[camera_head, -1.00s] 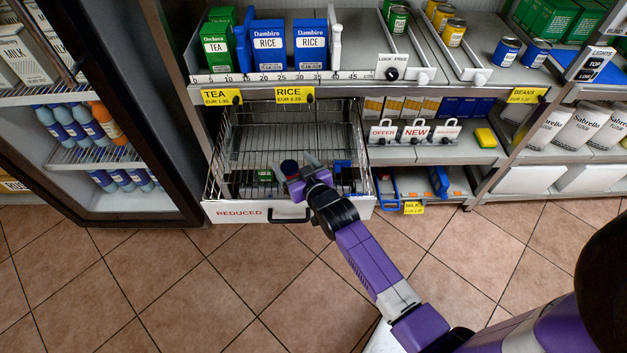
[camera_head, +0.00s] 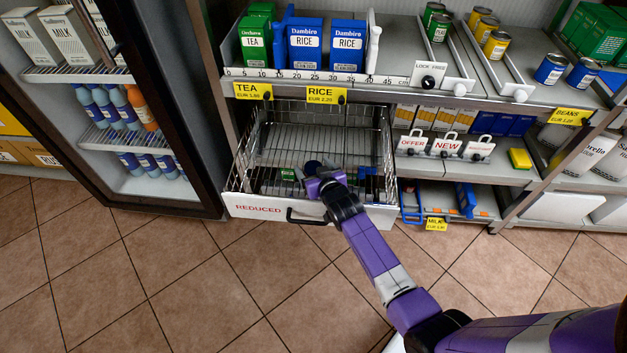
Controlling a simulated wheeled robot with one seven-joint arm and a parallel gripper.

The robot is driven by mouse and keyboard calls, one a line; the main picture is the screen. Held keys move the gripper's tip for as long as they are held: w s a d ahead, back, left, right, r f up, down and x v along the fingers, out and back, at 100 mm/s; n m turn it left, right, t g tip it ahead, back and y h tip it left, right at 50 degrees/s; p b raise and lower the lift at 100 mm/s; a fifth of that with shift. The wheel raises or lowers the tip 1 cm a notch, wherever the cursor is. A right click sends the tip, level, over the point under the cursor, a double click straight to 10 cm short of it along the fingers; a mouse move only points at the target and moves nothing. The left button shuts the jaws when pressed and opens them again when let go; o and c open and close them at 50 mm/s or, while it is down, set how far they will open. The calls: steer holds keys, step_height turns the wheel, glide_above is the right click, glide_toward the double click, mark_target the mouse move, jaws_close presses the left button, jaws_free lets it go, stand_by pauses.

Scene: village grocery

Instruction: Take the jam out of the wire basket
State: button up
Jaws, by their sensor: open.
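A jar with a dark blue lid (camera_head: 313,166), which looks like the jam, stands in the front part of the wire basket (camera_head: 243,160). Its body is mostly hidden behind my gripper. The basket is pulled out below the rice shelf and has a white front marked REDUCED. My gripper (camera_head: 315,180) is over the basket's front, right at the near side of the jar. It is open. I cannot tell from this view whether the fingers are around the jar or touching it.
A small green item (camera_head: 289,174) lies left of the jar, and a blue item (camera_head: 366,184) is to the right in the basket. The shelf with rice boxes (camera_head: 306,45) overhangs the basket's back. A fridge with an open front (camera_head: 150,187) stands at left.

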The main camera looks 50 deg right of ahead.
jaws_close()
steer(key=shift+r, duration=0.15)
steer(key=shift+r, duration=0.1)
